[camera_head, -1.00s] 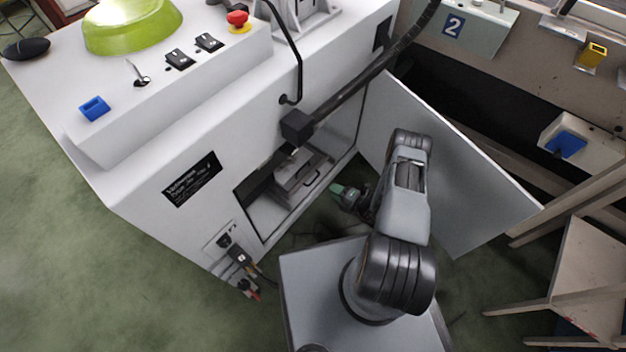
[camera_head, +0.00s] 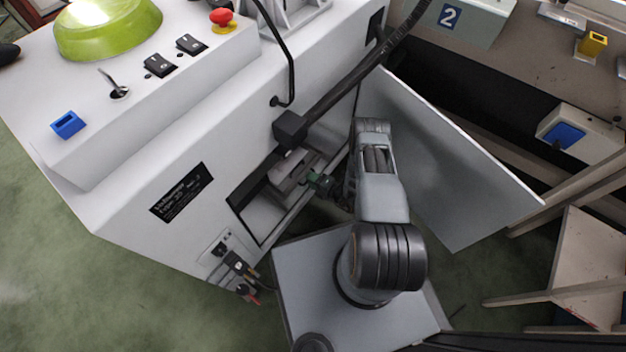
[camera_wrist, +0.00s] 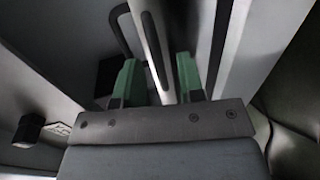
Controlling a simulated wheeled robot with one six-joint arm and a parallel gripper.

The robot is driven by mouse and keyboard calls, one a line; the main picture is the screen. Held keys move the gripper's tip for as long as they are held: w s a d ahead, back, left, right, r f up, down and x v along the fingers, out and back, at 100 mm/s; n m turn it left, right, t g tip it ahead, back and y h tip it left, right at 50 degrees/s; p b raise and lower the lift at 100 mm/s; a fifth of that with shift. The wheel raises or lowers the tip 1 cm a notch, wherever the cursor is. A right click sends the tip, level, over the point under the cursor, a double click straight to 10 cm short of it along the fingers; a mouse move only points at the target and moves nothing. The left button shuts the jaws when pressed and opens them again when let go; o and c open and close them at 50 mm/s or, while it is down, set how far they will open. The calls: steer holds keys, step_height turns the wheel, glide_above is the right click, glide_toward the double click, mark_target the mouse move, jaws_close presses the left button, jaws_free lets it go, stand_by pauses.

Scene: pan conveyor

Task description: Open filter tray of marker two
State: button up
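The filter tray (camera_head: 292,170) is a grey metal drawer low inside the open cabinet of the white machine (camera_head: 150,150). My gripper (camera_head: 320,183) is at the cabinet opening, at the tray's front, and covers part of it. In the wrist view, the green fingers of my gripper (camera_wrist: 157,62) are apart. A light bar (camera_wrist: 148,28) with a dark slot runs between them, with gaps on both sides. A dark curved loop (camera_wrist: 117,22), perhaps the tray's handle, shows beyond the left finger. Contact cannot be made out.
The open cabinet door (camera_head: 440,165) stands close to the right of my arm. A dark pipe (camera_head: 345,88) with a square block crosses above the opening. Plugs and cables (camera_head: 235,262) are at the machine's lower corner. A blue "2" marker (camera_head: 450,16) is at the top right.

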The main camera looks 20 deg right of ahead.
jaws_close()
stand_by(0.4)
